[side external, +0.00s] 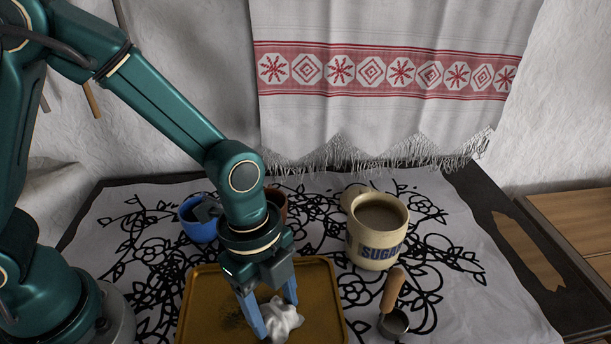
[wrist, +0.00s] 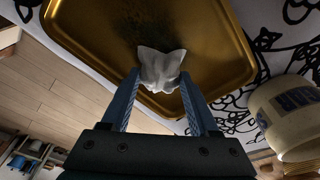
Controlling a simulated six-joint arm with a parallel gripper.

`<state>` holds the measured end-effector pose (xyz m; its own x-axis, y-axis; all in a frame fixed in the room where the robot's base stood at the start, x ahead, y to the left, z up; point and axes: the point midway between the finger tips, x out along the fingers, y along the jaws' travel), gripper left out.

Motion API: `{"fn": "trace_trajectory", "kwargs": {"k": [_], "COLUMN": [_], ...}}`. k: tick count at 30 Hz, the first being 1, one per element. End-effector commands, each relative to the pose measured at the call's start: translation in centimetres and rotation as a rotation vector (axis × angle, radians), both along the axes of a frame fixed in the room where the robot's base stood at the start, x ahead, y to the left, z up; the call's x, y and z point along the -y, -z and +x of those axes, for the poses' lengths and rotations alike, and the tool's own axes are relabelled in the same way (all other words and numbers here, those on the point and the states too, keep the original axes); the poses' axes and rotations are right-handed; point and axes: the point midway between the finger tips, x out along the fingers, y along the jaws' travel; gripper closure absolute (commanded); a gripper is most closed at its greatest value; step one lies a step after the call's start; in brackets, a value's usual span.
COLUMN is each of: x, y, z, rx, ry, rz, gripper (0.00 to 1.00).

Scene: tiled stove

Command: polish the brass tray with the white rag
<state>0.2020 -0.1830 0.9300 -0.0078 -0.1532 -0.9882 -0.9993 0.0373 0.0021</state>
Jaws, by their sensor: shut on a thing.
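The white rag (side external: 283,318) is a crumpled bundle over the brass tray (side external: 202,300). My gripper (side external: 268,318) points down over the tray with its blue fingers shut on the rag. In the wrist view the rag (wrist: 160,68) sits between the two fingertips (wrist: 158,88), in front of the tray (wrist: 225,70). A dark smudge marks the tray's surface (side external: 232,318), beside the rag on its left in the side view. Whether the rag presses on the tray is hard to tell.
A cream sugar canister (side external: 373,250) stands right of the tray, with a wooden-handled scoop (side external: 392,295) in front of it. A blue mug (side external: 196,222) and a brown cup (side external: 277,201) stand behind. A patterned cloth (side external: 440,290) covers the surface. An embroidered towel (side external: 390,30) hangs behind.

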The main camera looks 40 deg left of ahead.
Motion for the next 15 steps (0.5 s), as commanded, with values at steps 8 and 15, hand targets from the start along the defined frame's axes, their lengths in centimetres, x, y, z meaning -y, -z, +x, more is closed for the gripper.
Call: {"fn": "trace_trajectory", "kwargs": {"k": [8, 15], "x": [-1.9, -1.6], "y": [0.0, 0.0], "z": [2.0, 1.6], "rx": [0.001, 0.001], "ry": [-0.004, 0.005], "rz": [0.0, 0.0], "gripper": [0.91, 0.91]}}
